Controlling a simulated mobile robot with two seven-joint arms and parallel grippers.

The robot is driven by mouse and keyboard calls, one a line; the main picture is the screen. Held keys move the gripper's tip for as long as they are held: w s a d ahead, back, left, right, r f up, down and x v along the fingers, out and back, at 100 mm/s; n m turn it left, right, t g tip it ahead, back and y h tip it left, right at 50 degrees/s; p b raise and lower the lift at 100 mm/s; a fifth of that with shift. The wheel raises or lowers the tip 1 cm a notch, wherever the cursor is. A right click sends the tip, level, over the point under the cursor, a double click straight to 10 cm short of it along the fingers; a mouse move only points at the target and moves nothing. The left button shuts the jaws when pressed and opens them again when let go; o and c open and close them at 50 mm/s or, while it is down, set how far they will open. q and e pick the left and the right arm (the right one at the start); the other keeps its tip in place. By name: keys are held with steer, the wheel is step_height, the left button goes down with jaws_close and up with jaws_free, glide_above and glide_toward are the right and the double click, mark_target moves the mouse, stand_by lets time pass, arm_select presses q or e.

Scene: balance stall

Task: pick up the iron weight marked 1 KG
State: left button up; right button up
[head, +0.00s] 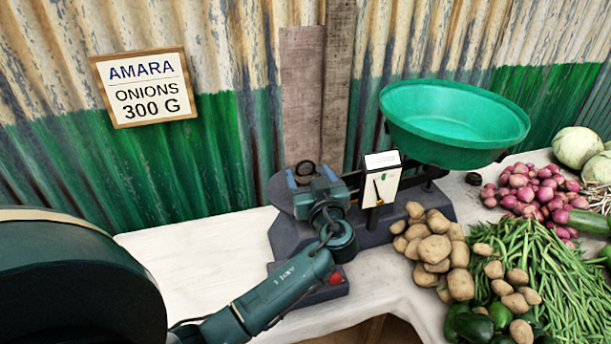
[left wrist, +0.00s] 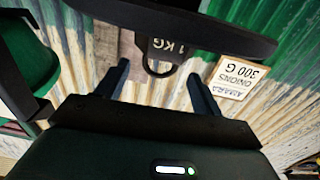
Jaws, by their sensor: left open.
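The iron weight (head: 304,163) is dark with a ring handle and stands on the left plate of the balance (head: 279,192), partly hidden by my gripper. Its 1 KG mark reads upside down in the left wrist view, where the weight (left wrist: 167,47) shows its ring between the fingers. My left gripper (head: 311,180) is open in front of the weight; in the left wrist view (left wrist: 160,86) its two fingers stand apart on either side of the ring. I cannot tell whether they touch it. My right gripper is not in view.
A green pan (head: 455,122) sits on the balance's right side, beside the white dial (head: 381,180). Potatoes (head: 432,243), beans (head: 540,265), onions (head: 525,188) and cabbages (head: 577,146) crowd the right. The white table (head: 190,255) is clear at left. A sign (head: 143,87) reads AMARA ONIONS 300 G.

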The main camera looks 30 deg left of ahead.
arm_select(q)
steer(key=shift+x, duration=1.2)
jaws_close()
steer(key=shift+w+r, duration=0.1)
steer(key=shift+r, duration=0.05)
